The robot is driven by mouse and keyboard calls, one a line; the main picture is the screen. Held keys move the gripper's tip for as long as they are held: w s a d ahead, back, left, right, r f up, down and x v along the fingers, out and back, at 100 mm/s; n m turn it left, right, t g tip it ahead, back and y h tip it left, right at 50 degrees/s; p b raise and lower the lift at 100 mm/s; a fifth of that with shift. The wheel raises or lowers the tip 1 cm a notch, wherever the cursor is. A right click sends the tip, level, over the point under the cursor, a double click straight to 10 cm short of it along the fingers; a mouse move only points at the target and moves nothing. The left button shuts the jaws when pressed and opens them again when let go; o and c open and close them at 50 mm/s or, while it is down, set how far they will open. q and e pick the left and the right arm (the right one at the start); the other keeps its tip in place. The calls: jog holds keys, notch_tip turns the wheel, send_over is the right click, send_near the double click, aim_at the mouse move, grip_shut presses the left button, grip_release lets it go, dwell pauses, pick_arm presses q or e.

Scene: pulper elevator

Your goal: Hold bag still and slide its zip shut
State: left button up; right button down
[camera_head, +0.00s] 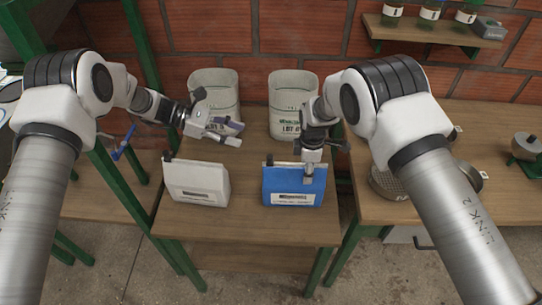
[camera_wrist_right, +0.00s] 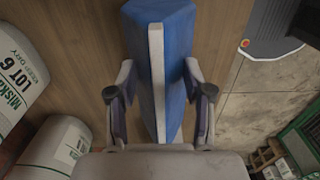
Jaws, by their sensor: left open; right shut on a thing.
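A blue bag (camera_head: 293,190) with a white label stands upright on the small wooden table. A small dark tab (camera_head: 269,160) sits at the left end of its top edge. My right gripper (camera_head: 309,176) is shut on the bag's upper right part. In the right wrist view the blue bag (camera_wrist_right: 178,55) lies between the fingers, with a pale strip (camera_wrist_right: 157,75) along its top edge. My left gripper (camera_head: 238,134) is open and empty, above and left of the blue bag, apart from it. The fingers partly hide the bag's upper right part.
A white bag (camera_head: 197,184) with a dark tab stands left of the blue bag. Two pale lot sacks (camera_head: 215,88) (camera_head: 291,90) stand behind, near the brick wall. A wooden bench (camera_head: 460,190) holding metal items is at right. The table front is clear.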

aim_at(268, 156)
pick_arm(q)
jog(key=shift+n, duration=0.4)
jog(key=d+f, duration=0.2)
jog(key=d, duration=0.1)
jog(key=d+f, duration=0.3)
jog(key=s+d+f, duration=0.1)
jog(key=d+f, duration=0.2)
jog(key=shift+s+d, duration=0.1)
jog(key=shift+d, duration=0.2)
grip_shut()
